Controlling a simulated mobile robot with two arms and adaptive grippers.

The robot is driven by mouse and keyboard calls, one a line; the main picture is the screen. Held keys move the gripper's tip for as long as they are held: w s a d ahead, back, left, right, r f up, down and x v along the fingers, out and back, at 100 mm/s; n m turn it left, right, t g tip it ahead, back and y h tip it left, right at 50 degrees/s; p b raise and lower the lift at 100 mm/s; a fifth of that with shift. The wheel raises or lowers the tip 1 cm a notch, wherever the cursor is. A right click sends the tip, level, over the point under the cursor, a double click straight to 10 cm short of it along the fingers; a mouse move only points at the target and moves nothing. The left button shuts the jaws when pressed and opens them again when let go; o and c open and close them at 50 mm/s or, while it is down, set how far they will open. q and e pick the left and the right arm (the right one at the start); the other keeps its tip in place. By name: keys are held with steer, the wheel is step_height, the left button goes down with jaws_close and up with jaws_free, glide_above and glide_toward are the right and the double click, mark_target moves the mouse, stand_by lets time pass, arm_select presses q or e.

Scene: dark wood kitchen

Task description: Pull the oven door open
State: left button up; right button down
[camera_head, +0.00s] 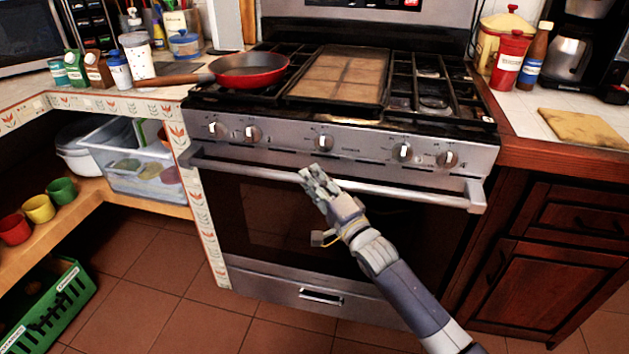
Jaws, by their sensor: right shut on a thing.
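The oven door (270,215) is dark glass under a row of knobs, and it looks closed. Its long silver handle (410,195) runs across the top of the door. My right gripper (318,178) is at the middle of the handle, with its fingers over the bar. It is shut on the handle, though the fingers hide the exact contact. My right arm reaches up from the lower right. My left gripper is not in view.
A red frying pan (250,70) sits on the stove's left burner, its wooden handle over the counter. Open shelves with a clear bin (135,175) and coloured cups stand left. Wooden cabinets (545,260) stand right. The tiled floor (150,270) before the oven is clear.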

steer(key=shift+s+a+f, duration=0.15)
steer(key=shift+s+f, duration=0.1)
steer(key=shift+s, duration=0.05)
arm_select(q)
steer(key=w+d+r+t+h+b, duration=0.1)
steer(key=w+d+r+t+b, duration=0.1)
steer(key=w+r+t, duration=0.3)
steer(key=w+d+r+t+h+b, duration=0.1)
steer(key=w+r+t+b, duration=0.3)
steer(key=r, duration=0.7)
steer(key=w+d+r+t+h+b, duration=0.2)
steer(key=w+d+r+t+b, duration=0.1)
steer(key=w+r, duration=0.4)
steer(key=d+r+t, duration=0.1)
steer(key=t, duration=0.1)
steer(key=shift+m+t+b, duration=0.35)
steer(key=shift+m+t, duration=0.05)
arm_select(e)
steer(key=s+a+f+n+y, duration=0.2)
steer(key=s+f, duration=0.2)
steer(key=s, duration=0.5)
steer(key=s+a+f+n+t+y, duration=0.1)
steer(key=s+a+f+n+y, duration=0.1)
steer(key=s+f, duration=0.3)
steer(key=s+a+f+n+y, duration=0.2)
steer(key=s+a+f+n, duration=0.2)
steer(key=s, duration=0.8)
steer(key=shift+s+a+f+t, duration=0.2)
steer(key=shift+s+a+t, duration=0.05)
steer(key=shift+s+t, duration=0.1)
